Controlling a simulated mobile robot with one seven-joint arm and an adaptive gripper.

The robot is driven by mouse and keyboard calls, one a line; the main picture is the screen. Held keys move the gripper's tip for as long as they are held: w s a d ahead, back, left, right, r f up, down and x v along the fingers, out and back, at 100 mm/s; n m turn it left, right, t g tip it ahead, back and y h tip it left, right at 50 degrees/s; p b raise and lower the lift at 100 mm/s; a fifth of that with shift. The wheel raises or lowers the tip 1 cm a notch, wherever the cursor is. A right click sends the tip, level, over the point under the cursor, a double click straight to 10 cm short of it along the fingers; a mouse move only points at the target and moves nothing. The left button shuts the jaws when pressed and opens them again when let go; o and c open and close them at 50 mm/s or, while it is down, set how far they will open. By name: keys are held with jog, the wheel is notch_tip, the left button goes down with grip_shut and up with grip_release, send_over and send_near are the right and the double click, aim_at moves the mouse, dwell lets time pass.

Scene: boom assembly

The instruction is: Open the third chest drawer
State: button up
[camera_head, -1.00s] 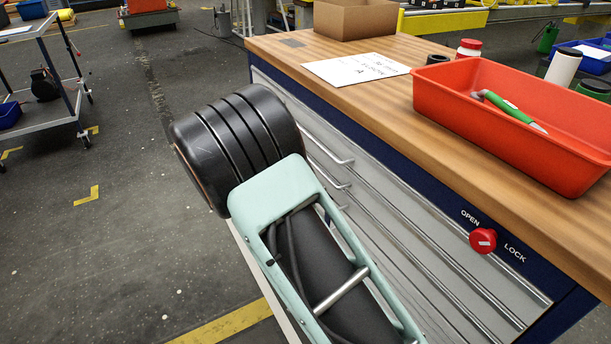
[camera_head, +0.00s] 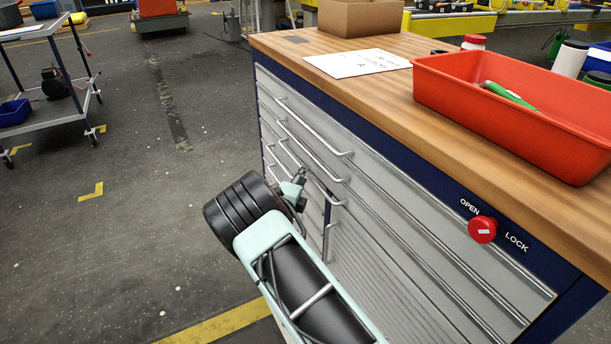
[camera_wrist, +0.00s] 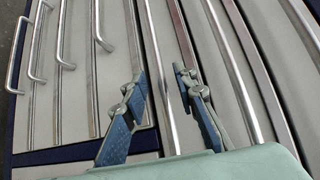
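The grey chest (camera_head: 420,235) has several stacked drawers with bar handles, and all drawer fronts look flush. The third handle from the top (camera_head: 332,199) is partly hidden by my gripper (camera_head: 300,179), which is close to the drawer fronts. In the wrist view my gripper (camera_wrist: 162,80) is open, with its two fingers apart and nothing held. A long metal bar or drawer edge (camera_wrist: 158,60) runs between the fingers in the picture; I cannot tell its depth. Several short handles (camera_wrist: 101,28) show at the upper left.
A red knob (camera_head: 482,230) marked OPEN and LOCK is on the chest's blue frame. The wooden top (camera_head: 385,87) bears a red tray (camera_head: 500,115), a paper sheet (camera_head: 357,64) and a cardboard box (camera_head: 362,17). The floor to the left is clear near the chest; a cart (camera_head: 45,115) stands farther off.

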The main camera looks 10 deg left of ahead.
jog(key=shift+b+x, duration=0.35)
jog(key=shift+x, duration=1.55)
jog(key=shift+c, duration=0.2)
grip_shut()
